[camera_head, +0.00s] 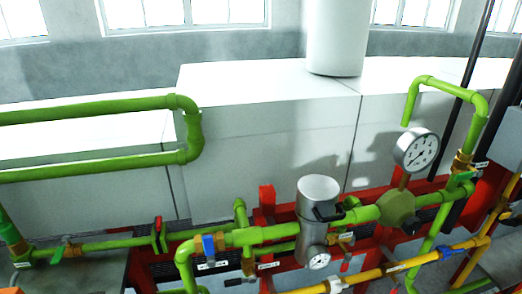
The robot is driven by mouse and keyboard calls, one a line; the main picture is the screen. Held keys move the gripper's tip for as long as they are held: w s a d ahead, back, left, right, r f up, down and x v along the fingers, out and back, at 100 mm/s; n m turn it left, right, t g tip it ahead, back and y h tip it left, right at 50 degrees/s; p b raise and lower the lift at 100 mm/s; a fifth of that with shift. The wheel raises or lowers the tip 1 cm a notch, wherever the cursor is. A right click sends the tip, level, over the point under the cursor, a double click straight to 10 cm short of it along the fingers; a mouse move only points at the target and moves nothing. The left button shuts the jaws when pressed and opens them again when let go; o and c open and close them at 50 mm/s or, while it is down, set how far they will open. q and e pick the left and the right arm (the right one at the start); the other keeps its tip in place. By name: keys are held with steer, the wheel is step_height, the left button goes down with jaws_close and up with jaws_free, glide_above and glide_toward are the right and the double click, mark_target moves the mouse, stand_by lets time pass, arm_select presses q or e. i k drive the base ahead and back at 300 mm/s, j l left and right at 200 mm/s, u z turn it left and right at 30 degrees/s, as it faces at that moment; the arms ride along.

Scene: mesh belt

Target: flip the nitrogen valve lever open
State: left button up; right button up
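Several valve levers sit on the pipework, and I cannot tell which is the nitrogen one, since the small labels are unreadable. A red lever (157,235) stands roughly upright on the lower green pipe. A green lever (57,255) is at the lower left. A black lever (326,214) is beside the silver cylinder. Another green lever (461,178) is at the right, and another blue lever (444,252) is on the yellow pipe. Neither gripper is in view.
Green pipes (90,108) run along the left, and a yellow pipe (400,266) runs at the lower right. A large gauge (417,149), a silver cylinder (317,196) and red frames (266,200) crowd the middle and right. White cabinets (250,140) stand behind.

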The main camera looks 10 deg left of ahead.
mark_target(208, 240)
steer(key=k+l+z, duration=0.15)
steer(key=k+z, duration=0.25)
steer(key=k, duration=0.45)
